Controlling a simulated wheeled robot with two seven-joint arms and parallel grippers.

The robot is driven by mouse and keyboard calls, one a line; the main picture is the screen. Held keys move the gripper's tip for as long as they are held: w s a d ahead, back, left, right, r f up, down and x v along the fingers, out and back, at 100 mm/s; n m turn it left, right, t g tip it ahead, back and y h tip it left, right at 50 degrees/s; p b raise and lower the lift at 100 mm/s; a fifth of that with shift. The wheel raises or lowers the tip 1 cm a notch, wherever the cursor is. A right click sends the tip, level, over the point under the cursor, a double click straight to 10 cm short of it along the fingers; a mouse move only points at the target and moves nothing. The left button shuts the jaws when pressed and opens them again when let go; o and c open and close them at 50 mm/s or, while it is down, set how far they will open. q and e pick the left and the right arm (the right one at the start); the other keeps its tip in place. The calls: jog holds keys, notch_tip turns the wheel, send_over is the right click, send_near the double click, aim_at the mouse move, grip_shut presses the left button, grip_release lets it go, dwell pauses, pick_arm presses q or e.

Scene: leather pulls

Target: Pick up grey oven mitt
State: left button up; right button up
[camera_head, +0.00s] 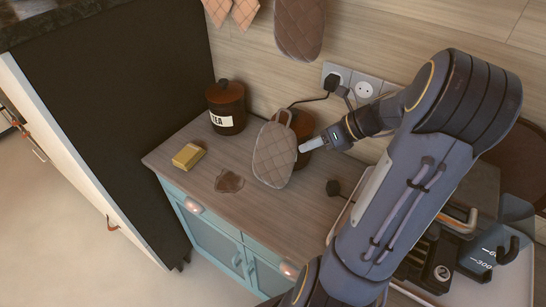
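The grey oven mitt (275,156), quilted and with a hanging loop at its top, stands roughly upright over the wooden counter, in front of a brown jar (300,119). My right gripper (308,146) comes in from the right, with its pale fingertip at the mitt's right edge. It seems to touch the mitt, but the frame does not show whether the fingers are closed on it. Whether the mitt's lower end rests on the counter is unclear. My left gripper is not in view.
On the counter (180,142) are a brown TEA jar (226,107), a yellow block (188,156) and a dark patch (229,181). A brown quilted mitt (300,28) hangs on the wall. Sockets (363,89) with a plug and cable are behind. A coffee machine (450,262) stands at right.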

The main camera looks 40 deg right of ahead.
aim_at(297, 152)
jog(key=x, duration=0.7)
jog(key=shift+a+f+p, duration=0.2)
jog(key=shift+a+p, duration=0.1)
jog(key=shift+p, duration=0.1)
grip_shut()
